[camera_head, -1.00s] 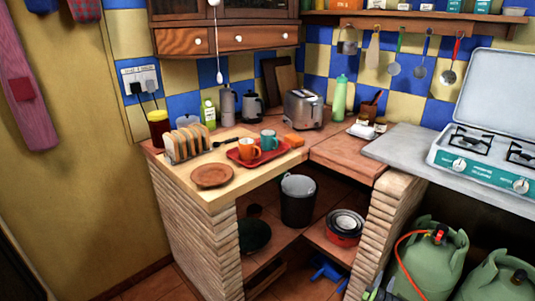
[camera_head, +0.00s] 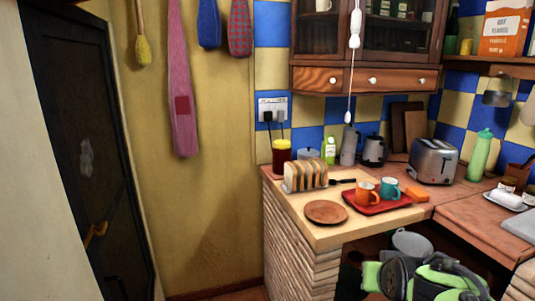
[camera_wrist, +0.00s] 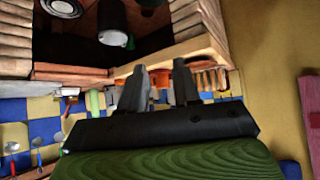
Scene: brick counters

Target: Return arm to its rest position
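My gripper (camera_wrist: 160,68) shows in the wrist view as two dark fingers standing apart, open, with nothing held between them. The wrist view is turned upside down, with the counter edge and shelf behind the fingers. In the head view, my green and black arm (camera_head: 430,278) shows at the bottom right, in front of the counter's open shelf space. The gripper's fingers cannot be made out in the head view.
The corner counter (camera_head: 335,232) carries a toast rack (camera_head: 306,177), a round wooden plate (camera_head: 326,212), a red tray (camera_head: 378,208) with two cups, and a toaster (camera_head: 433,160). A black door (camera_head: 85,160) is at the left. Floor shows only at the bottom edge.

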